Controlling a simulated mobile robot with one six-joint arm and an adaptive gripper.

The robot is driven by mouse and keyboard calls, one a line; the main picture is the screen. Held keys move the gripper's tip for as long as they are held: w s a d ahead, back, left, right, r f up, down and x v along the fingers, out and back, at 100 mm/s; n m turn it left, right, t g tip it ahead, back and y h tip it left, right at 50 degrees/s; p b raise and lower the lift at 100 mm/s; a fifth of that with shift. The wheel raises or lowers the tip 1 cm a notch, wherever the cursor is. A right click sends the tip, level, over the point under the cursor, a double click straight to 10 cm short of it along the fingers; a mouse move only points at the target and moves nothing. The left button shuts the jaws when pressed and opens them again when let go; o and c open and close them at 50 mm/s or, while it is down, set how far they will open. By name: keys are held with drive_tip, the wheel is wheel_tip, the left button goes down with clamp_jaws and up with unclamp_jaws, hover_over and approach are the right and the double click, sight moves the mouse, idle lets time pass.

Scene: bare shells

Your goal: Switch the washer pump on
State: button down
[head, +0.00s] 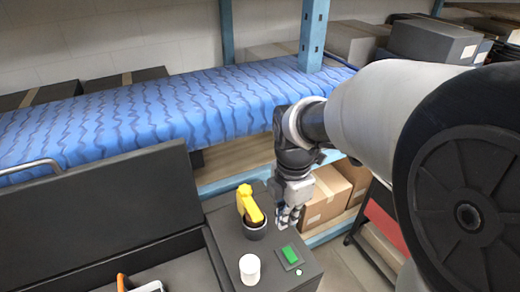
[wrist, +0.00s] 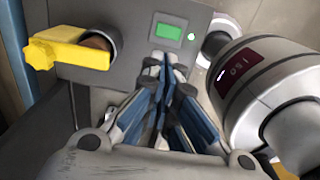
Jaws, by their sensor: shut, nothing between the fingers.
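A dark grey panel (head: 265,278) on top of a unit carries a small green display (head: 290,255) and a small pale round button (head: 299,272) beside it. In the wrist view the display (wrist: 167,32) is lit green, and the button (wrist: 191,36) has a greenish glow. A yellow handle (head: 249,206) sits in a round dark holder on the panel; it also shows in the wrist view (wrist: 55,48). My gripper (head: 283,222) is above the panel near the display. Its fingertips (wrist: 165,62) are together and empty, apart from the button in the picture. No pump label is readable.
A white round cap (head: 250,268) stands on the panel. A dark open lid (head: 100,215) rises at left. Behind is a shelf with a blue patterned cover (head: 150,112) and blue posts (head: 313,35). Cardboard boxes (head: 325,195) sit low behind my gripper.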

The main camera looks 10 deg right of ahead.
drive_tip(key=shift+f, duration=0.1)
drive_tip(key=b, duration=0.5)
hover_over(282, 255)
wheel_tip(282, 255, down, 13)
drive_tip(key=shift+r, duration=0.1)
drive_tip(key=shift+f, duration=0.5)
drive_tip(key=shift+w+f, duration=0.1)
drive_tip(key=shift+f, duration=0.25)
drive_tip(key=shift+s+d+r, duration=0.15)
drive_tip(key=shift+s, duration=0.25)
drive_tip(key=shift+s+d+r, duration=0.1)
drive_tip(key=shift+s+r, duration=0.05)
drive_tip(key=shift+s, duration=0.2)
